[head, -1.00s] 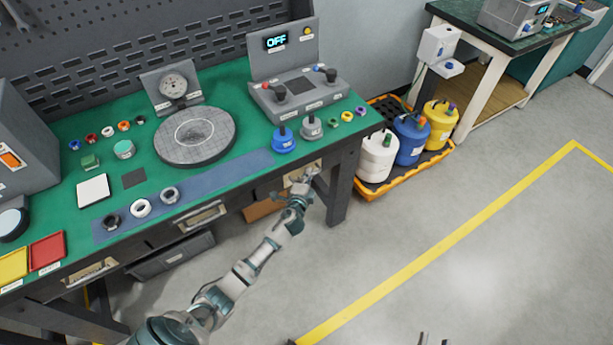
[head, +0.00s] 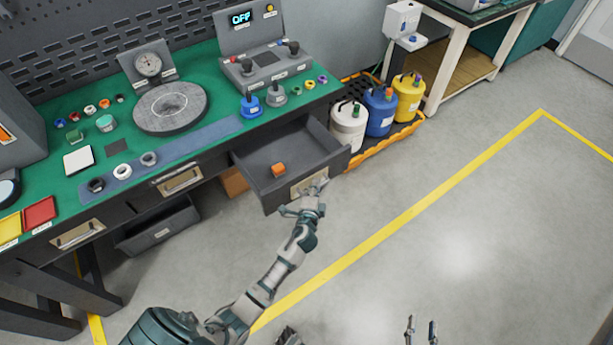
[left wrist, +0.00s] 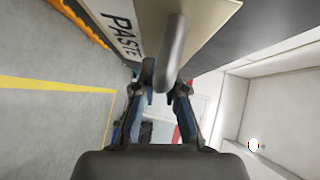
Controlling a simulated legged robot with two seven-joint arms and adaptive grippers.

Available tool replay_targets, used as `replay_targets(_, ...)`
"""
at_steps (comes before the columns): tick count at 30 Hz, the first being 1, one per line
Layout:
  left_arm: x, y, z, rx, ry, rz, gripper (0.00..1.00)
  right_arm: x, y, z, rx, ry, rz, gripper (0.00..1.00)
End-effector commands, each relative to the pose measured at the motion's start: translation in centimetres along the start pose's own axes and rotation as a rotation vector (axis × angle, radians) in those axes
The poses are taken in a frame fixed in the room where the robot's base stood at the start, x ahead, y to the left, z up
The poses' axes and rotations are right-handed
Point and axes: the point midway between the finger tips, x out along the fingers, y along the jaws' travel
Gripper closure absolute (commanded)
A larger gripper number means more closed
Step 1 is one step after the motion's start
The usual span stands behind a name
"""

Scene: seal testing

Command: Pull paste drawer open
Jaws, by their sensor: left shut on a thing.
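The paste drawer (head: 258,155) is the right-hand drawer under the green bench, and it stands well out from the bench front in the head view. A small orange item (head: 278,169) lies inside it. My left gripper (head: 313,190) is at the drawer's front, shut on its handle. In the left wrist view the two fingers (left wrist: 165,88) are on either side of the grey bar handle (left wrist: 173,50), beside the label reading PASTE (left wrist: 122,35). My right gripper (head: 421,328) shows only its fingertips at the bottom edge, apart from each other and empty.
The middle drawer (head: 180,180) and left drawer (head: 78,234) are shut. A dark bin (head: 155,230) sits below the bench. White, blue and yellow jugs (head: 380,108) stand in an orange-edged tray right of the open drawer. The floor in front is clear, with yellow lines.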

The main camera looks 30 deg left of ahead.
Motion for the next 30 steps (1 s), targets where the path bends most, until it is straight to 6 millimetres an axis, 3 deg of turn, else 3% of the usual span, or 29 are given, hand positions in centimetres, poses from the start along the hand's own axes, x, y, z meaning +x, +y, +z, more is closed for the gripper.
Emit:
replay_targets(9,-2.9,1.3,-2.8,0.002,-0.003,0.007,1.0,0.1,0.2,-0.2,0.0,0.02,0.0,0.6)
replay_targets(24,-3.3,1.4,-3.3,0.003,-0.001,0.006,1.0,0.2,0.1,-0.3,0.001,0.027,-0.002,0.6)
replay_targets(25,-3.3,1.4,-3.3,0.003,-0.001,0.006,0.87,0.2,0.1,-0.3,0.001,0.027,-0.002,0.6)
replay_targets(28,-3.3,1.3,-3.3,0.003,-0.001,0.006,0.63,0.2,0.1,-0.3,0.001,0.027,-0.002,0.6)
replay_targets(30,-3.3,1.3,-3.3,0.003,-0.002,0.005,0.63,0.2,0.1,-0.3,0.001,0.026,-0.002,0.6)
